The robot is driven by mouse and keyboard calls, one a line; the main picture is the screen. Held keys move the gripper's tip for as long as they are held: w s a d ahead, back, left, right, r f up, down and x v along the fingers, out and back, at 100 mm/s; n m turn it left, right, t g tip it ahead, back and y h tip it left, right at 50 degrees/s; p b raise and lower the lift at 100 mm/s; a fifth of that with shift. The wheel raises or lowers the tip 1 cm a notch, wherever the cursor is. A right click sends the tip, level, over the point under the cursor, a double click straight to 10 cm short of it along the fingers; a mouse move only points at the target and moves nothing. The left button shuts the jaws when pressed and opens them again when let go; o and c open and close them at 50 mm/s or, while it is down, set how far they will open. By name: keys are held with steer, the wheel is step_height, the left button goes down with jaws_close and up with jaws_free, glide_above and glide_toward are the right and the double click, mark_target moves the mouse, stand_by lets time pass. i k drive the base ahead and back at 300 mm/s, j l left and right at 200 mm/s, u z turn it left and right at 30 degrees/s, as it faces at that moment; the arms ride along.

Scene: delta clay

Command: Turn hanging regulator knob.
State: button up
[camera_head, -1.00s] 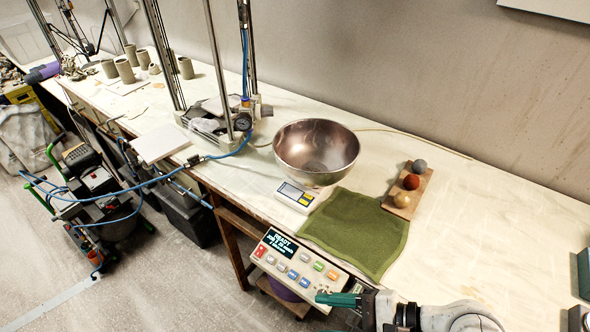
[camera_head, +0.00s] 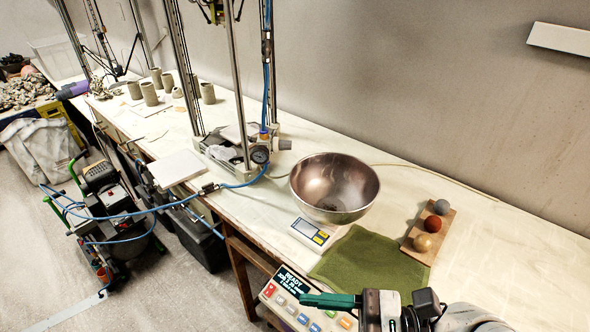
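A regulator with a round dial gauge (camera_head: 260,155) sits at the foot of the tall metal frame, on the far side of the bowl. A short pale grey knob-like part (camera_head: 284,144) sticks out to its right, and a blue hose runs to the assembly from above. The regulator is small here, so the knob's turn position cannot be read. My gripper (camera_head: 304,300) has dark green fingers and shows at the bottom, pointing left above the button panel. It is well apart from the regulator, and nothing shows in it. Its finger gap cannot be made out from this side.
A metal bowl (camera_head: 335,187) on a scale (camera_head: 311,233) stands between my gripper and the regulator. A green cloth (camera_head: 370,262), a board with three balls (camera_head: 416,243) and a button panel (camera_head: 291,311) are near. A compressor (camera_head: 112,205) with blue hose stands on the floor.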

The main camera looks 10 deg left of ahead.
mark_target(284, 145)
steer(key=i, duration=1.4)
